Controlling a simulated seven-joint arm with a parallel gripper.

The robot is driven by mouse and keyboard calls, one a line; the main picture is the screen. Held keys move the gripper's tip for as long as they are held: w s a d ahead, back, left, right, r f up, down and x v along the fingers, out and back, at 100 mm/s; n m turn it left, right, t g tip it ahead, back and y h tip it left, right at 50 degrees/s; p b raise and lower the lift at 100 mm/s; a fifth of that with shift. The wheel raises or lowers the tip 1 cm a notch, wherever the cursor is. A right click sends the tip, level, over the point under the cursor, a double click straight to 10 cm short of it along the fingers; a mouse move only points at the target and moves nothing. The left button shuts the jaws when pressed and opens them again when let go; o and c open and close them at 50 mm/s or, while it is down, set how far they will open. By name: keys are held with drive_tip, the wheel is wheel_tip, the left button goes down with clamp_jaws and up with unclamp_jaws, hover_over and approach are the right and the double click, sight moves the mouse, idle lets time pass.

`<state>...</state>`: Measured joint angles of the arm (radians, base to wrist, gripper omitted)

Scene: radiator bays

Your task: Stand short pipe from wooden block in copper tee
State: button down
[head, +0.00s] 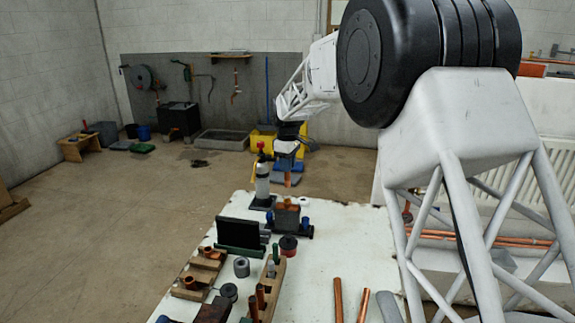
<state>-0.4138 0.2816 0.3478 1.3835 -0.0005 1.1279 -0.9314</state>
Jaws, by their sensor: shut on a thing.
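My gripper (287,166) is above the far end of the white table, pointing down. It is shut on a short copper pipe (288,180), which hangs roughly upright beneath it. Below the pipe stands a dark grey holder (286,219) with a bit of copper at its top (287,206). This may be the copper tee, but it is too small to tell. The pipe looks apart from it. A wooden block (274,285) lies near the front of the table, with copper pipes (260,297) standing in or beside it.
A white-bodied bottle (262,182) stands close left of my gripper. Long copper pipes (338,298) lie at right; the table between is clear.

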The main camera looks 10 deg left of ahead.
sight(288, 186)
drive_tip(key=shift+f, duration=0.2)
drive_tip(key=shift+f, duration=2.15)
drive_tip(key=shift+f, duration=1.1)
drive_tip(key=shift+f, duration=0.6)
drive_tip(key=c, duration=0.9)
unclamp_jaws()
drive_tip(key=shift+r, duration=0.2)
drive_tip(key=shift+r, duration=3.35)
